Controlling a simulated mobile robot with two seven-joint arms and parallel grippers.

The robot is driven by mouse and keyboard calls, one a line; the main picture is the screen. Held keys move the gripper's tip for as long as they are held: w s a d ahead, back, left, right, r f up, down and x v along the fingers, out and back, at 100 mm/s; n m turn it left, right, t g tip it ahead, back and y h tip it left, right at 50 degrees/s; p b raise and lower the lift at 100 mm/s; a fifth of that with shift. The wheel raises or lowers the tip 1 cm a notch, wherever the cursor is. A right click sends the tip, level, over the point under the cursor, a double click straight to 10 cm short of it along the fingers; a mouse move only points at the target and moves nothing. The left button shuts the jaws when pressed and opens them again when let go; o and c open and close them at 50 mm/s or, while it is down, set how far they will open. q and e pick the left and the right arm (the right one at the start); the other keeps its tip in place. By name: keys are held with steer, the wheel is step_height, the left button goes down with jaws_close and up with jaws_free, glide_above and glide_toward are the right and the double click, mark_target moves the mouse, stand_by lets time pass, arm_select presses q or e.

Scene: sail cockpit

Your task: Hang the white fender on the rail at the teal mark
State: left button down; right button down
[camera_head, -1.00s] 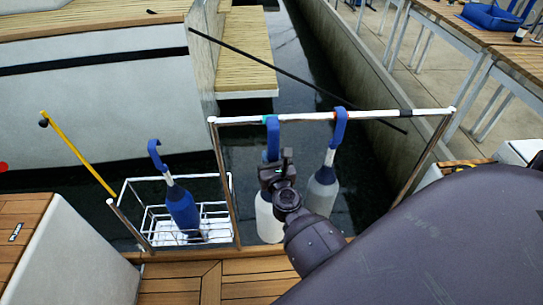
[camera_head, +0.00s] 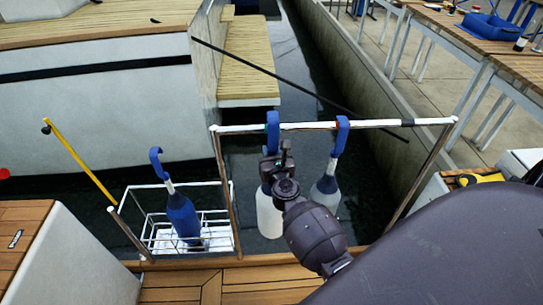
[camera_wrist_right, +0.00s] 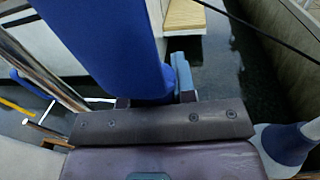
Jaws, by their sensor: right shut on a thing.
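The white fender (camera_head: 269,214) hangs upright below my right gripper (camera_head: 273,163), which is shut on its blue upper part. The fender's blue hook (camera_head: 272,131) overlaps the rail (camera_head: 385,123) in the head view, its top a little above the bar. I cannot tell whether the hook is over the bar or in front of it. The teal mark is not clearly visible; the hook covers that stretch of rail. In the right wrist view a large blue shaft (camera_wrist_right: 105,40) rises from the jaws. My left gripper is not in view.
A grey fender (camera_head: 325,190) hangs by its blue hook (camera_head: 342,133) just right of the white one. A blue fender (camera_head: 182,215) stands in a white wire basket (camera_head: 220,212) at left. A yellow pole (camera_head: 80,160) leans beside it. Dark water lies beyond the rail.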

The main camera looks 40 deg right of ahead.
steer(key=w+f+b, duration=0.1)
steer(key=w+d+f+b, duration=0.1)
steer(key=shift+w+d+f+b, duration=0.1)
steer(key=shift+d+f+b, duration=0.1)
steer(key=shift+f+b, duration=0.6)
steer(key=shift+f, duration=0.05)
stand_by(0.4)
steer(key=c, duration=0.8)
jaws_free()
steer(key=shift+c, duration=0.2)
